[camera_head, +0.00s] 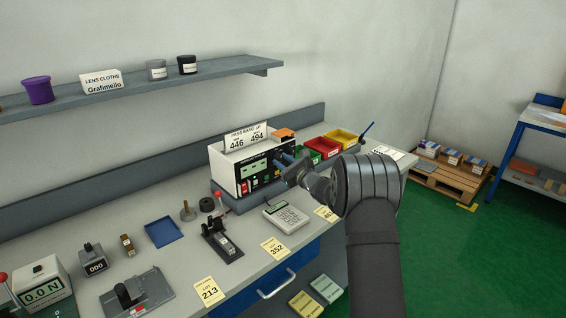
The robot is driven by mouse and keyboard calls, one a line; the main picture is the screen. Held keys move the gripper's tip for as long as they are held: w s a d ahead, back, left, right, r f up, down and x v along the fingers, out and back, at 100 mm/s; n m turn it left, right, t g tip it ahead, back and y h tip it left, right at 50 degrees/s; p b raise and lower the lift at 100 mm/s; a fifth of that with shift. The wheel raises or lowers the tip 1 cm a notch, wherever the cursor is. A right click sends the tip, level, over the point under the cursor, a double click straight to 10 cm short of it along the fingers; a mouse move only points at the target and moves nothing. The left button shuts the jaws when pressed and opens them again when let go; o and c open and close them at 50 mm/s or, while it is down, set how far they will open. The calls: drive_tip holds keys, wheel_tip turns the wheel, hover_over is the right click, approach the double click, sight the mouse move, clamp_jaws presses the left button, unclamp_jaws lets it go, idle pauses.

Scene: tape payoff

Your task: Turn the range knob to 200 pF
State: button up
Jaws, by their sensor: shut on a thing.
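The capacitance meter (225,174) is a white box with a black front panel, standing on a grey riser at the back of the bench. Its panel has a lit greenish display (254,168) and several small coloured sockets and buttons. My gripper (287,167) reaches in from the right and is shut at the right part of the panel, on what appears to be the range knob. The knob itself is hidden by my gripper, so its pointer and setting cannot be read. The display digits are too small to read.
A card reading 446 to 494 (246,137) stands on the meter. Red (325,147) and yellow (342,137) bins are right of it. A calculator (285,216) and a black fixture (222,240) sit in front. A shelf (140,88) runs along the wall above.

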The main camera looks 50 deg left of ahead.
drive_tip(key=n, duration=0.5)
drive_tip(key=shift+w, duration=0.1)
drive_tip(key=shift+n, duration=0.3)
idle(0.4)
drive_tip(key=o, duration=1)
drive_tip(key=shift+c, duration=0.2)
drive_tip(key=d+f, duration=0.1)
drive_tip(key=d, duration=1.6)
drive_tip(key=shift+s+d+f, duration=0.2)
drive_tip(key=shift+s, duration=0.25)
drive_tip(key=a, duration=0.5)
drive_tip(key=a+r, duration=0.1)
drive_tip(key=a, duration=1.1)
drive_tip(key=shift+w+a+r, duration=0.2)
drive_tip(key=shift+w, duration=0.2)
